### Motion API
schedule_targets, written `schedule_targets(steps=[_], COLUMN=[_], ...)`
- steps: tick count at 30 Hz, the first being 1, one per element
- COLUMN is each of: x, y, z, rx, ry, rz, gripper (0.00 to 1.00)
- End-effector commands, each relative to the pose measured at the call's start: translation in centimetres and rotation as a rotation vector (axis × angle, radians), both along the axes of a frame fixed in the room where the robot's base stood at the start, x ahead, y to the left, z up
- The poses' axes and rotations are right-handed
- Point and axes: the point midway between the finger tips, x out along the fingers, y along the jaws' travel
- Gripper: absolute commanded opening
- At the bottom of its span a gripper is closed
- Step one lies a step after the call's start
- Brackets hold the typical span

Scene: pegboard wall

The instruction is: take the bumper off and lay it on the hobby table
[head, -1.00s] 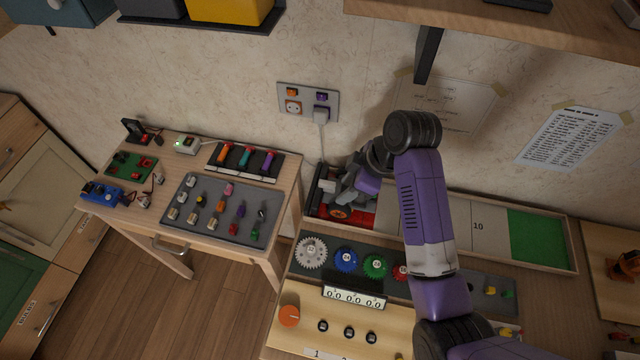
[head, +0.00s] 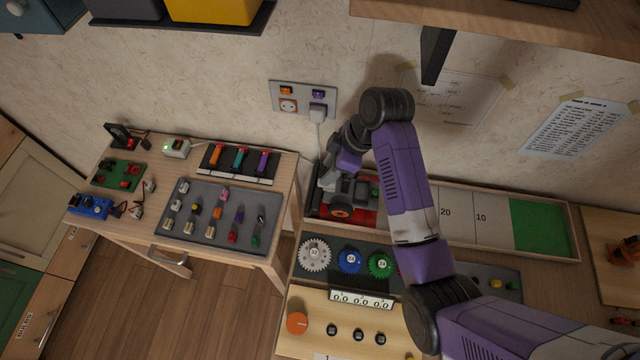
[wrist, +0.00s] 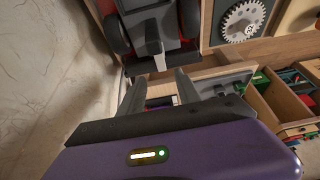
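A toy car (head: 358,192) with a grey body and dark wheels stands in the red left end of a long wooden tray. In the wrist view the car (wrist: 152,27) is at the top, and a dark bar, which looks like its bumper (wrist: 136,67), crosses its near end. My gripper (wrist: 157,84) is open, its two grey fingers apart just short of this bar, with nothing visible between them. In the head view my gripper (head: 330,178) is at the car's left end and partly hides it; the bumper cannot be made out there.
A wooden table (head: 102,222) on the left holds a grey parts tray (head: 178,236), tools and electronics. Gears and a counter box (head: 360,299) stand in front of the car. The wall, with a socket plate (head: 290,97), is close behind. A shelf (head: 500,27) overhangs at upper right.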

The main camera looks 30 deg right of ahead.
Motion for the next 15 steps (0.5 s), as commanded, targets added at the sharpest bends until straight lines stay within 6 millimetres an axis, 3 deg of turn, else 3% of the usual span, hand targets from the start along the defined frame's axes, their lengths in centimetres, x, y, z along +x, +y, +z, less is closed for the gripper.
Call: schedule_targets(steps=[9, 15], x=[0.4, 0.5], y=[1.3, 1.5], z=[-3.9, -4.6], rx=[0.001, 0.000], ry=[0.003, 0.000], rz=[0.001, -0.001], gripper=[0.40, 0.40])
